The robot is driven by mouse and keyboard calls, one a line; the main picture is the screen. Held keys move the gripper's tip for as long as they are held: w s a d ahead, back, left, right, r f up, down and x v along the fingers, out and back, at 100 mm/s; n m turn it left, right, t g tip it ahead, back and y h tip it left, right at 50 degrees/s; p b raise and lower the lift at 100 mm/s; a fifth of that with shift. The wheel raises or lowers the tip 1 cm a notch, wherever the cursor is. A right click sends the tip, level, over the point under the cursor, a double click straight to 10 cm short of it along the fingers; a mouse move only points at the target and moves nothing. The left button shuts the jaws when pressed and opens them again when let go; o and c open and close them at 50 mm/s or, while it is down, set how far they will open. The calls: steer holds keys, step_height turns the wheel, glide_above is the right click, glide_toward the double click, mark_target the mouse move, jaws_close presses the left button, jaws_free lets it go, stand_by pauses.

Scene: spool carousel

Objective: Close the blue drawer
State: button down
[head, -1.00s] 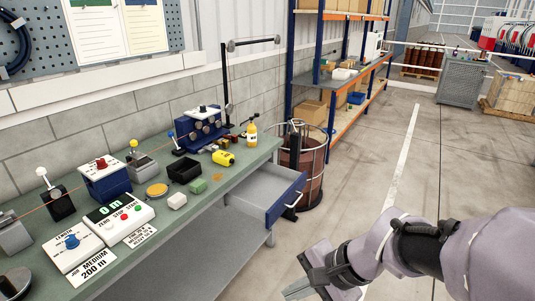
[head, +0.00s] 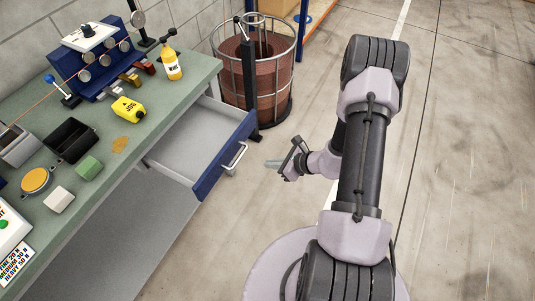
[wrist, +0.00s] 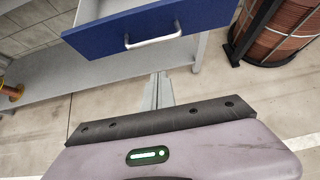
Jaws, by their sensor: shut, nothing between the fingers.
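The blue drawer (head: 226,158) is pulled out from under the green-topped workbench (head: 205,75), its grey inside empty. Its silver handle (head: 236,157) is on the blue front. My gripper (head: 272,163) is shut and empty, a short way to the right of the handle in the head view and apart from it. In the wrist view the blue drawer front (wrist: 150,30) and handle (wrist: 153,41) lie ahead, above the shut fingertips (wrist: 158,77). No contact shows.
A wire basket with a brown spool (head: 256,70) stands on the floor just beyond the drawer. A yellow bottle (head: 172,64), a black bin (head: 72,140) and a green block (head: 89,167) are on the bench. The floor to the right is open.

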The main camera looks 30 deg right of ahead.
steer(key=w+a+f+b, duration=0.2)
steer(key=w+a+f, duration=0.1)
steer(key=w+a, duration=0.2)
steer(key=shift+w+f, duration=0.3)
steer(key=shift+w, duration=1.05)
steer(key=shift+a, duration=0.1)
